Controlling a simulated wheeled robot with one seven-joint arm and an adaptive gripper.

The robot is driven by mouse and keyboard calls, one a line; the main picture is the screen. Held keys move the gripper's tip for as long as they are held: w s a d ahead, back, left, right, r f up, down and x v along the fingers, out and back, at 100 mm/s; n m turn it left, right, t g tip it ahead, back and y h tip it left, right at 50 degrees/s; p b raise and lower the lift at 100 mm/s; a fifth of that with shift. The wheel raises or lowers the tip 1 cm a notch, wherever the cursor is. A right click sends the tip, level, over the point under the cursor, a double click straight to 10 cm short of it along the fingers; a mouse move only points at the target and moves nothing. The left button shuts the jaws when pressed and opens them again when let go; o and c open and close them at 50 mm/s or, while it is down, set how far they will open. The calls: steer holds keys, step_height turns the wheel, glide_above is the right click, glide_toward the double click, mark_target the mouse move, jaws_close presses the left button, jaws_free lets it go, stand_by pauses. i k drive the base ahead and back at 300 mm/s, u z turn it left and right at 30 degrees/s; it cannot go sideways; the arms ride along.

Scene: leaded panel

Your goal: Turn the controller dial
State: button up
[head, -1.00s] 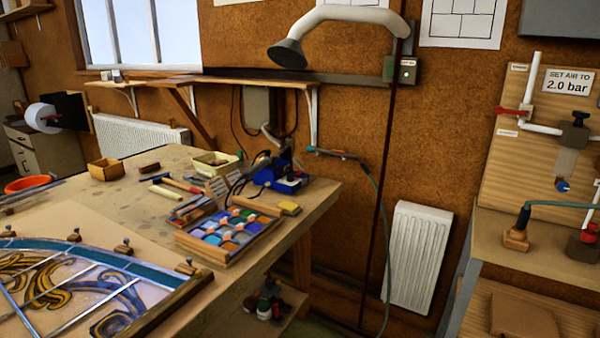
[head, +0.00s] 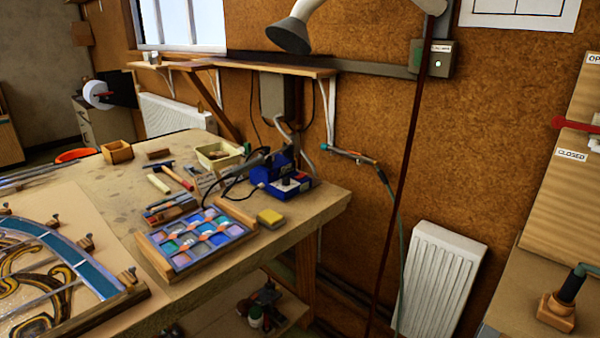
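A blue controller unit (head: 290,184) sits at the right back of the workbench, behind the tray of coloured glass. A dark knob stands on its top or front, too small to read its setting. A cable runs from it to the left, and a thin tool shape leans near its left side. My gripper is not in view.
The workbench (head: 225,288) holds a tray of coloured glass (head: 170,250), a yellow sponge (head: 270,218), a cream basket (head: 218,155) and a leaded panel at front left. A white radiator (head: 436,280) stands right of the bench. A side bench is at far right.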

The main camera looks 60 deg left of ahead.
mark_target(286, 180)
steer(key=u, duration=2.8)
